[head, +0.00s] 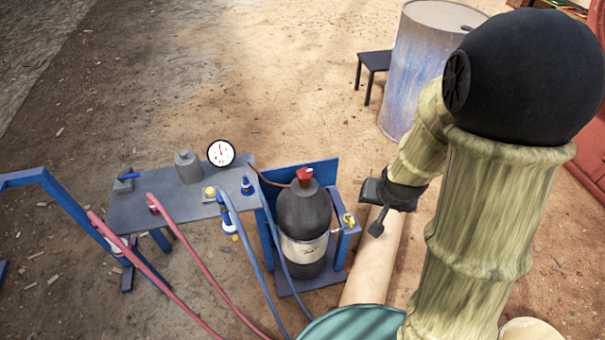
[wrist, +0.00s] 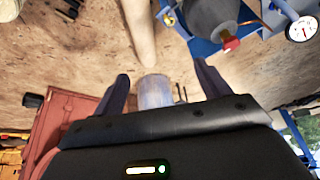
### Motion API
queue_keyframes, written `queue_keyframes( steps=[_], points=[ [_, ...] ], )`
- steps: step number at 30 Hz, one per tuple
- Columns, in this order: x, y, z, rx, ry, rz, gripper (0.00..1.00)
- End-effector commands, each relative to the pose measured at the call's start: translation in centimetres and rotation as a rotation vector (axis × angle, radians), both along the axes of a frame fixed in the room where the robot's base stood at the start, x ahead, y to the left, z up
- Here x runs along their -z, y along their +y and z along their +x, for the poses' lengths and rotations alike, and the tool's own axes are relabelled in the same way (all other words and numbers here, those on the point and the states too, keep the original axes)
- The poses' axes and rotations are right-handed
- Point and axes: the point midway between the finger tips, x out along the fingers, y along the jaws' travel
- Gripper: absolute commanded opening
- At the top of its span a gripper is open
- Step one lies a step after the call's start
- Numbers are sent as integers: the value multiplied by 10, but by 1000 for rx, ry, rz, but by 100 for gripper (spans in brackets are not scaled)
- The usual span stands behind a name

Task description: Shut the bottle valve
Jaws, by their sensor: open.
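A dark gas bottle (head: 304,208) with a pale label stands upright in a blue stand. A red valve knob (head: 305,175) tops it. In the wrist view the bottle (wrist: 207,14) and its red valve knob (wrist: 231,44) are at the upper right. My gripper (head: 377,228) is right of the bottle in the head view, apart from it. In the wrist view my gripper (wrist: 164,80) has its two fingers spread wide, with nothing held between them. The red knob lies outside the fingers, to the right. I cannot tell the knob's turn position.
A blue-grey bench (head: 135,208) left of the bottle carries a round gauge (head: 221,153) and a grey canister (head: 188,167). Red and blue hoses run across the front. A small yellow fitting (head: 349,219) sits beside the bottle. A drum (head: 420,70) and dark stool (head: 375,62) stand behind.

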Motion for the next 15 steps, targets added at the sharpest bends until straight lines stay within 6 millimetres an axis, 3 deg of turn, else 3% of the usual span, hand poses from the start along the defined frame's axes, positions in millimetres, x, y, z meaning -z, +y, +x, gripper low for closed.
queue_keyframes(
  steps=[1,3,9,15],
  points=[
    [28,-1,12,26,-27,-7,75],
    [51,-4,31,67,-90,-17,75],
    [108,-13,77,142,-284,-59,75],
    [151,-15,115,132,-507,-99,75]
  ],
)
